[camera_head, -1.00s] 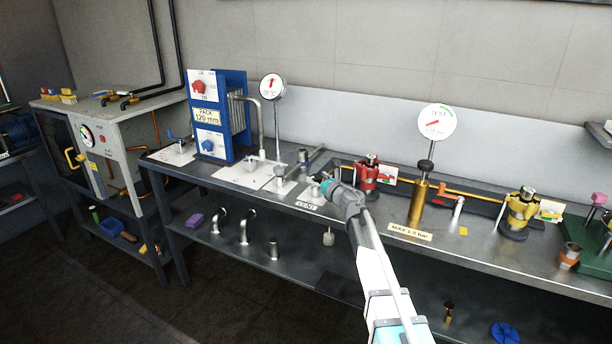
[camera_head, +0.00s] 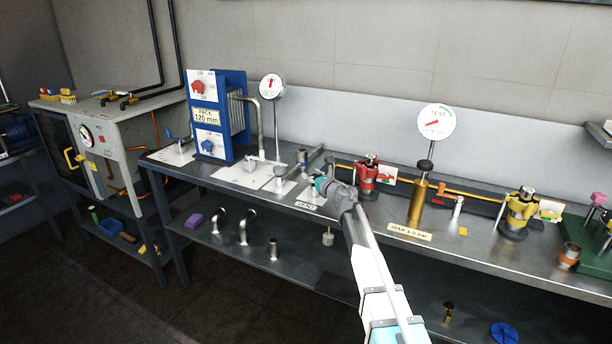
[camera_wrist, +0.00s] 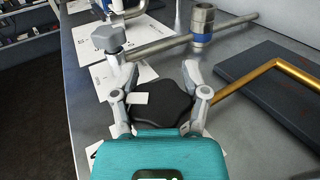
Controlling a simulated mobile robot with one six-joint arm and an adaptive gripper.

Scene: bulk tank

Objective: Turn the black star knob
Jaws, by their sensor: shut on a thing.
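The black star knob (camera_wrist: 160,101) lies between the two fingers of my gripper (camera_wrist: 161,84) in the wrist view. The fingers are shut on it, one at its left side and one at its right. A small white patch shows at the knob's left edge. In the head view my gripper (camera_head: 321,186) is over the bench behind the VENT label (camera_head: 306,206), and it hides the knob there.
A steel pipe with a blue-banded fitting (camera_wrist: 202,26) and a grey knob (camera_wrist: 108,37) stand just beyond my gripper. A yellow bent pipe (camera_wrist: 275,67) is at the right. A red valve (camera_head: 368,175) and a brass cylinder (camera_head: 418,202) stand right on the bench.

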